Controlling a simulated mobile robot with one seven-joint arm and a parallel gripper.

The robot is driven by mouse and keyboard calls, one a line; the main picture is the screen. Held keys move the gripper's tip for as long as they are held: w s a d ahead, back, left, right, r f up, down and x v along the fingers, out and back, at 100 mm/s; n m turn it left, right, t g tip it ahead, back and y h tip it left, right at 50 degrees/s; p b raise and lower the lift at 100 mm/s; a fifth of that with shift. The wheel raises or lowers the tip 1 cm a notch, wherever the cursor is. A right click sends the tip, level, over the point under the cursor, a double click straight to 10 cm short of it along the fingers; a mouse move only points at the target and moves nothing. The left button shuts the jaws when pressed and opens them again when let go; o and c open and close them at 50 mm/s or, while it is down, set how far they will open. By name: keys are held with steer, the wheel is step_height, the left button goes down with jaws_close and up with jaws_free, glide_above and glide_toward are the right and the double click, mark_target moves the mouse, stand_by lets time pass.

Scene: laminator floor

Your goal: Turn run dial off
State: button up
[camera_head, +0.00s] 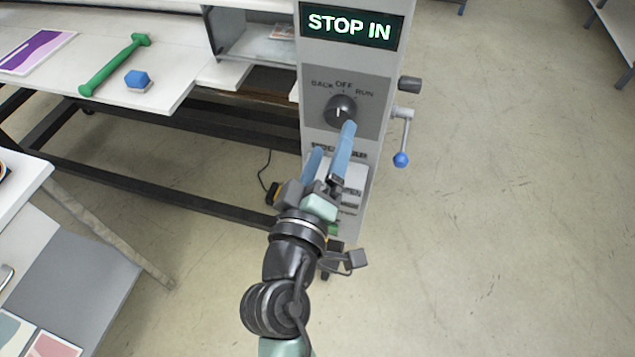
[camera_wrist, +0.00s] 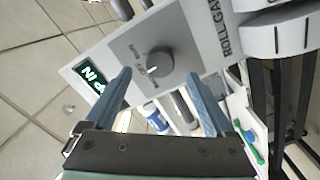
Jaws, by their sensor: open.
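The run dial (camera_head: 341,110) is a dark round knob on the grey front panel, under the labels BACK, OFF and RUN. Its pale pointer mark points roughly upward, near OFF; I cannot tell its exact angle. My gripper (camera_head: 333,138) is open and empty, its two blue fingers reaching up towards the panel. The right finger's tip overlaps the dial's lower edge in the head view; contact cannot be told. In the wrist view, the dial (camera_wrist: 159,61) lies beyond the gap between the fingertips (camera_wrist: 158,75).
A lit STOP IN display (camera_head: 349,26) is above the dial. A crank with a blue knob (camera_head: 401,159) sticks out at the panel's right. A white table (camera_head: 170,85) at left holds a green tool (camera_head: 115,64) and a blue block (camera_head: 137,78).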

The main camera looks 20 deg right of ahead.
steer(key=b+v, duration=0.1)
steer(key=v, duration=0.6)
steer(key=shift+b, duration=0.35)
steer(key=shift+w, duration=0.1)
